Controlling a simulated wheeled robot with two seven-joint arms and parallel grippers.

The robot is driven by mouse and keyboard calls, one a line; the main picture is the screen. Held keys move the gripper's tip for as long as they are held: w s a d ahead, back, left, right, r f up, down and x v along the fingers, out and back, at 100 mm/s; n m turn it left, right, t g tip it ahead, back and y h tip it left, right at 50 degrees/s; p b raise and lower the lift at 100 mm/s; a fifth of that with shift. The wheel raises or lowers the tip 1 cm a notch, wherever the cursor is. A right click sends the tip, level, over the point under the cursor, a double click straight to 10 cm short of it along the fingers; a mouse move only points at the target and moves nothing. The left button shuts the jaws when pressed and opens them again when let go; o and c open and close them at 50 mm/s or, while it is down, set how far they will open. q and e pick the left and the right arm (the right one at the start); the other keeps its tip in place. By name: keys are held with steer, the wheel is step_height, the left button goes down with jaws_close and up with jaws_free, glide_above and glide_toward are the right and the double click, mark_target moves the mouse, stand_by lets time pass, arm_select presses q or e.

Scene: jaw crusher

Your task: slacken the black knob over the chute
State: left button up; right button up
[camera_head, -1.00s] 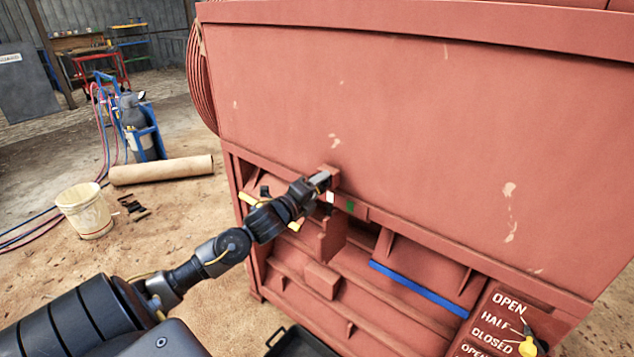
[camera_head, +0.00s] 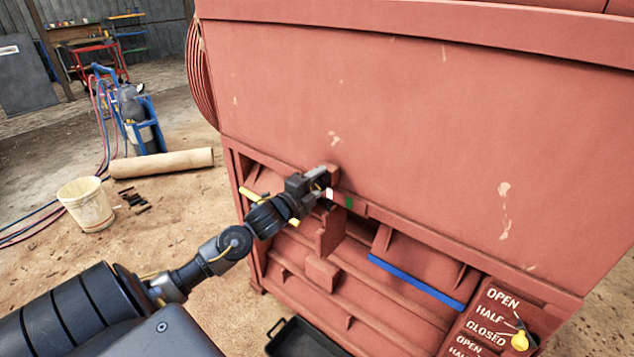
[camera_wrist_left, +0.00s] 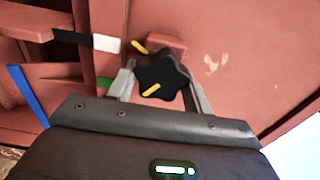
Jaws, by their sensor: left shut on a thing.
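The black knob (camera_wrist_left: 163,75) is star-shaped with a yellow mark on its face. It sits over the chute (camera_head: 345,250) on the front of the red crusher (camera_head: 420,130). A second yellow mark shows on the red block beside the knob in the left wrist view. My left gripper (camera_head: 322,178) is at the knob, with one finger on either side, shut on it. In the head view the gripper hides most of the knob. My right gripper is in neither view.
A blue strip (camera_head: 416,282) lies across the chute front. A lever with a yellow knob (camera_head: 519,342) stands by the OPEN, HALF, CLOSED panel at lower right. A black tray (camera_head: 300,338) is below.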

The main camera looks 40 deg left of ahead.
arm_select(q)
steer(key=o, duration=1)
steer(key=shift+s+b, duration=1.65)
steer(key=shift+s, duration=3.8)
